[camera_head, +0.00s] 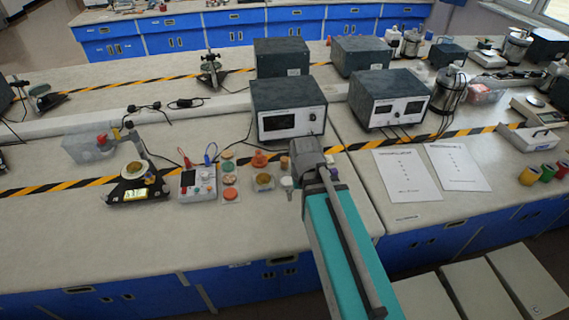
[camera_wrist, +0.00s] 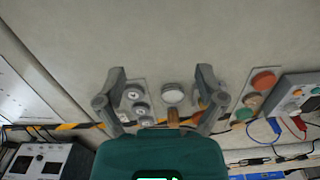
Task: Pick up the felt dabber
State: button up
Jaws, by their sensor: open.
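A small upright piece with a round white top, which looks like the felt dabber (camera_wrist: 172,95), stands on the bench between my fingers in the wrist view. In the head view the pale felt dabber (camera_head: 287,183) stands just left of my gripper (camera_head: 306,165). My gripper (camera_wrist: 160,74) is open and empty, with one finger on each side of the dabber and no visible contact. A brown cork-like piece (camera_wrist: 173,116) is close beside the dabber, nearer the gripper body in the wrist view. The fingertips are mostly hidden in the head view.
A plate with grey round pieces (camera_wrist: 141,108) lies by the left finger in the wrist view. An amber-topped dish (camera_head: 264,182), coloured discs (camera_head: 231,195) and a meter (camera_head: 198,184) stand left. An instrument box (camera_head: 288,110) stands behind. The bench front is clear.

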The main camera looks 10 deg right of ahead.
aim_at(285, 158)
jog(key=w+r+m+p, duration=0.1)
jog(key=w+r+m, duration=0.1)
jog(key=w+m, duration=0.5)
jog(key=w+r+m+p, duration=0.1)
jog(key=w+m, duration=0.6)
jog(key=w, duration=1.3)
jog(key=shift+r+p, duration=0.35)
jog(key=shift+p, duration=0.45)
jog(key=shift+a+f, duration=0.1)
jog(key=shift+f, duration=0.05)
notch_tip(285, 158, down, 8)
jog(key=b, duration=0.8)
jog(key=shift+f+b, duration=0.15)
jog(key=shift+b, duration=0.2)
jog(key=shift+w+d+f+b, duration=0.1)
jog(key=shift+d+f+b, duration=0.05)
jog(key=shift+f+b, duration=1.15)
jog(key=shift+w+d+f+b, duration=0.1)
jog(key=shift+f+b, duration=1.2)
